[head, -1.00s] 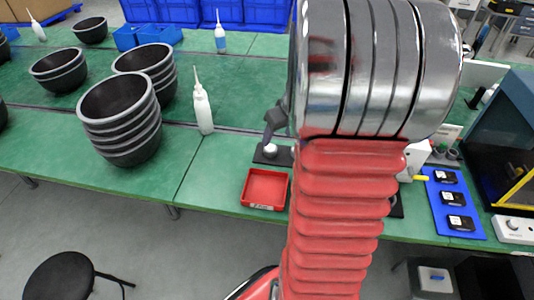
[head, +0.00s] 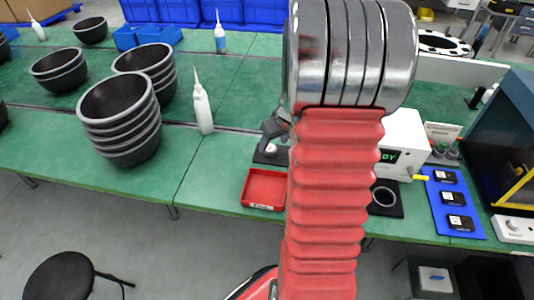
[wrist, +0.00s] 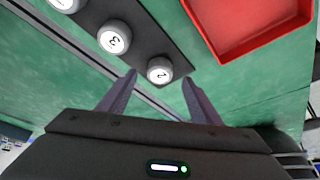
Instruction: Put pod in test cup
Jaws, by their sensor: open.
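Several round white pods with numbers on top stand in a row on a black strip. In the wrist view, the nearest pod (wrist: 160,71) shows between my fingertips, a pod marked 3 (wrist: 114,38) is beside it, and another is cut off at the top edge. In the head view, one pod (head: 271,149) shows on the strip (head: 260,158); my arm hides the rest. My gripper (wrist: 158,80) is open and empty, over the strip; it also shows in the head view (head: 267,136). The test cup (head: 384,197), a round ring on a black plate, stands before a white machine.
A red tray (head: 264,188) lies in front of the strip. A white squeeze bottle (head: 202,104) and stacked black bowls (head: 120,115) stand to the left. A white machine (head: 402,142) and a blue mat (head: 455,203) with black modules are to the right.

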